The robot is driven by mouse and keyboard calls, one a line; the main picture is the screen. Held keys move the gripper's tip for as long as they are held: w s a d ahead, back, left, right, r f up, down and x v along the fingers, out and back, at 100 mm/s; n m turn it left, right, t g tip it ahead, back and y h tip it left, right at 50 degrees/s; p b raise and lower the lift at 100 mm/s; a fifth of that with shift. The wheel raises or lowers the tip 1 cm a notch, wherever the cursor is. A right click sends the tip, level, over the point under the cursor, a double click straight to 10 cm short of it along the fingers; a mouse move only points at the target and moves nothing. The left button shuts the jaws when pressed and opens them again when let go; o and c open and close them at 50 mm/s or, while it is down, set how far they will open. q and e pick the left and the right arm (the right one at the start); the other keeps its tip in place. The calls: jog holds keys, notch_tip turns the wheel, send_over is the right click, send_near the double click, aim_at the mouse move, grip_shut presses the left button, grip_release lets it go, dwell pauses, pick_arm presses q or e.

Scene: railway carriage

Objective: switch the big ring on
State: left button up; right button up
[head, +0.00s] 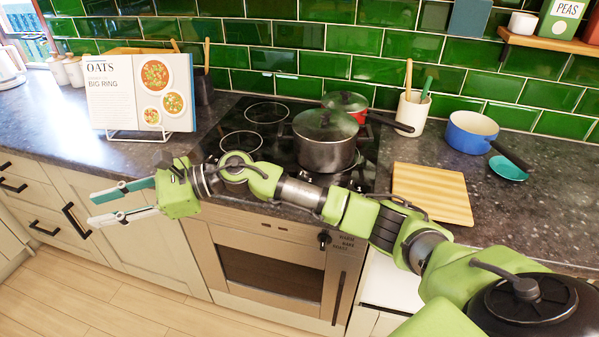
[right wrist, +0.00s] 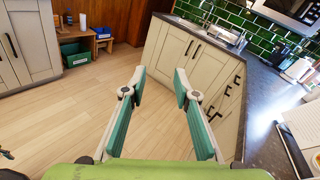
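The black hob (head: 280,175) is set in the dark worktop, with several ring outlines; my right arm crosses in front of it. A large dark lidded pot (head: 325,145) stands on it, with a red lidded pan (head: 360,112) behind. I cannot tell which ring is biggest. A dark knob (head: 323,240) sits on the oven front below the hob, beside small unreadable lettering. My right gripper (head: 93,210) is open and empty, left of the knob, in front of the left cupboards. In the right wrist view its fingers (right wrist: 160,82) stand apart over floor. My left gripper is not in view.
An open recipe book (head: 135,92) reading "OATS" and "BIG RING" stands left of the hob. A wooden board (head: 432,193), blue pan (head: 468,134) and utensil pot (head: 411,113) stand right. The oven (head: 270,270) has a dark vertical handle. Floor (head: 60,290) before the left cupboards is clear.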

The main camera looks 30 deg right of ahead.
jog(key=w+d+f+n+g+h, duration=0.2)
jog(key=w+d+f+n+h, duration=0.15)
jog(key=d+n+h, duration=0.35)
notch_tip(320, 180, up, 5)
jog(key=n+g+h, duration=0.2)
jog(key=g+h, duration=0.1)
jog(key=h, duration=0.6)
send_over(300, 172)
jog(key=s, duration=0.1)
jog(key=f, duration=0.4)
jog(key=f+p, duration=0.1)
jog(key=f, duration=0.4)
jog(key=a+f+p, duration=0.1)
jog(key=f, duration=0.3)
jog(key=shift+s+f, duration=0.1)
jog(key=shift+f, duration=0.15)
grip_shut()
